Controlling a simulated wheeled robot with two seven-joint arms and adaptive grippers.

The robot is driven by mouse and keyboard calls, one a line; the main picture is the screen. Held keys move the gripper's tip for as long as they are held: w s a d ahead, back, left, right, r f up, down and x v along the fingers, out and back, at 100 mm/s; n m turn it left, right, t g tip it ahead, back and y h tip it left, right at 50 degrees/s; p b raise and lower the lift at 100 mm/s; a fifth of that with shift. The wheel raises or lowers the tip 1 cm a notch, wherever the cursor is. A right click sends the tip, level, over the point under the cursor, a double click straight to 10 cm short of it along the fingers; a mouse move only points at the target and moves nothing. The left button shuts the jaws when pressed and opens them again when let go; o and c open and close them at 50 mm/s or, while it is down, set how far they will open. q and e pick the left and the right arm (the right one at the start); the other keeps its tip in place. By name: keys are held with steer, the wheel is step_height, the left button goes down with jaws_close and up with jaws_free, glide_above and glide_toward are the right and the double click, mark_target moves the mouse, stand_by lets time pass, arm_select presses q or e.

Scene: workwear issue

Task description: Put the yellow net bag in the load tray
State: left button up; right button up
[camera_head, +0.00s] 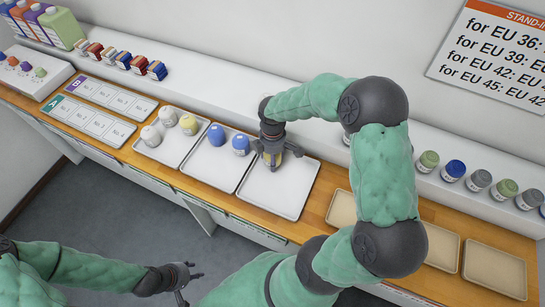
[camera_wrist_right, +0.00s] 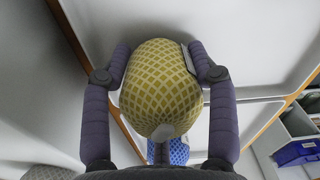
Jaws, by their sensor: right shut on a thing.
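The yellow net bag (camera_wrist_right: 160,85) is round, with a lattice pattern and a pale tag, between the two fingers of my right gripper (camera_wrist_right: 160,80). In the head view my right gripper (camera_head: 272,158) is over the back of the rightmost white tray (camera_head: 278,194), with a little yellow showing between its fingers. I cannot tell whether the bag touches the tray. No readable label shows which tray is the load tray. My left gripper (camera_head: 190,284) is low at the front, away from the counter, with its fingers apart and empty.
The middle white tray (camera_head: 210,175) holds two blue bags (camera_head: 216,135). The left white tray (camera_head: 172,152) holds pale bags and a yellow one (camera_head: 188,124). Beige trays (camera_head: 495,270) stand to the right. Several bags (camera_head: 455,170) line the back ledge.

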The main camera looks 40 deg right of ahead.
steer(key=o, duration=0.9)
steer(key=shift+f, duration=0.1)
step_height(320, 180, up, 12)
steer(key=p, duration=0.3)
steer(key=shift+d, duration=0.1)
